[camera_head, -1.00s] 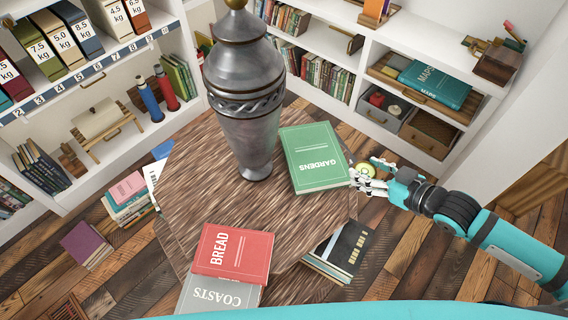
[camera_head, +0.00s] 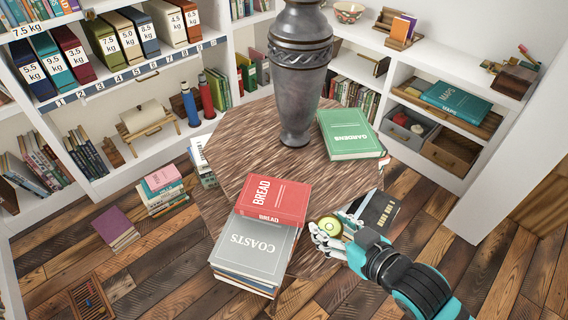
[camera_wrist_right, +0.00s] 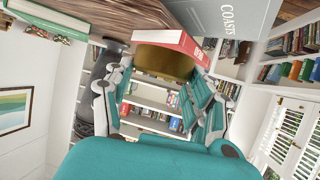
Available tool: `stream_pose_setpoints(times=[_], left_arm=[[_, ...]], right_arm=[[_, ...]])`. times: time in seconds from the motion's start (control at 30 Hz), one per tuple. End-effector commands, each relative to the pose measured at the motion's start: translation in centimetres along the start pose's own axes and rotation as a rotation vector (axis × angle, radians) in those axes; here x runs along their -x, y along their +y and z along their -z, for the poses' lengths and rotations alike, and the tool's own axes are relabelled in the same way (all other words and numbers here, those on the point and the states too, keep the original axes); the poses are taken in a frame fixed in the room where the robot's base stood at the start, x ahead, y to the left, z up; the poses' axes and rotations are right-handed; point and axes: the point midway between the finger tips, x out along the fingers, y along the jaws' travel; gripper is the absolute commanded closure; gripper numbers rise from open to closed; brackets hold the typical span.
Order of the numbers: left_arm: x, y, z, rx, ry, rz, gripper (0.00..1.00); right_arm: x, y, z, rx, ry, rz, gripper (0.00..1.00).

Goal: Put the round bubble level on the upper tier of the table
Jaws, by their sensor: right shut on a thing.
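The round bubble level (camera_head: 329,226), with a yellow-green face, is held in my right gripper (camera_head: 326,233). The fingers are shut on its sides. In the right wrist view a brownish-gold round body (camera_wrist_right: 165,62), apparently the level, sits between the fingers. The gripper is by the near right edge of the wooden table, just right of the red BREAD book (camera_head: 275,201). The table's upper tier (camera_head: 250,130) is a broad many-sided top; part of a lower tier (camera_head: 312,262) shows below its near edge. My left gripper is not in view.
A tall grey metal vase (camera_head: 298,90) stands on the upper tier, with the green GARDENS book (camera_head: 347,134) to its right. The grey COASTS book (camera_head: 253,247) tops a stack at the near edge. Bare wood lies between BREAD and GARDENS.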

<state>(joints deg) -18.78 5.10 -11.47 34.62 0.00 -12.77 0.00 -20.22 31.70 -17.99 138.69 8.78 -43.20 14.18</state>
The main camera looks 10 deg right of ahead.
Motion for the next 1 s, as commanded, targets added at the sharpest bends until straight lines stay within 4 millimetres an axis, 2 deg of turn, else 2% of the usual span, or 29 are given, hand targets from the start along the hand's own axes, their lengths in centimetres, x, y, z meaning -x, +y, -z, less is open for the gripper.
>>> stream_pose_setpoints(times=[0.17,0.3,0.4,0.53,0.7,0.87,1.0], left_arm=[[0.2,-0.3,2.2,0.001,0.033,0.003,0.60],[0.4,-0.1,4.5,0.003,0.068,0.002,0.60],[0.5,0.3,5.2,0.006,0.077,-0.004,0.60],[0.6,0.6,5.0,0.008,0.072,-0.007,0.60],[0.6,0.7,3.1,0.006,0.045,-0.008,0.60],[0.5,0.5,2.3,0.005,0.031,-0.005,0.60],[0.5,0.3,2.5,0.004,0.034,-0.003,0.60]], right_arm=[[-1.7,1.8,0.9,0.003,0.003,-0.011,0.79],[-4.4,4.4,1.8,0.002,0.004,-0.011,0.79],[-6.3,6.2,2.4,0.000,0.002,-0.010,0.79],[-8.7,8.4,3.2,0.000,0.003,-0.010,0.79],[-10.7,10.3,3.7,-0.002,0.001,-0.007,0.79],[-11.3,10.8,3.6,-0.003,0.001,-0.006,0.79],[-12.0,10.7,2.1,-0.004,-0.002,-0.005,0.79]])
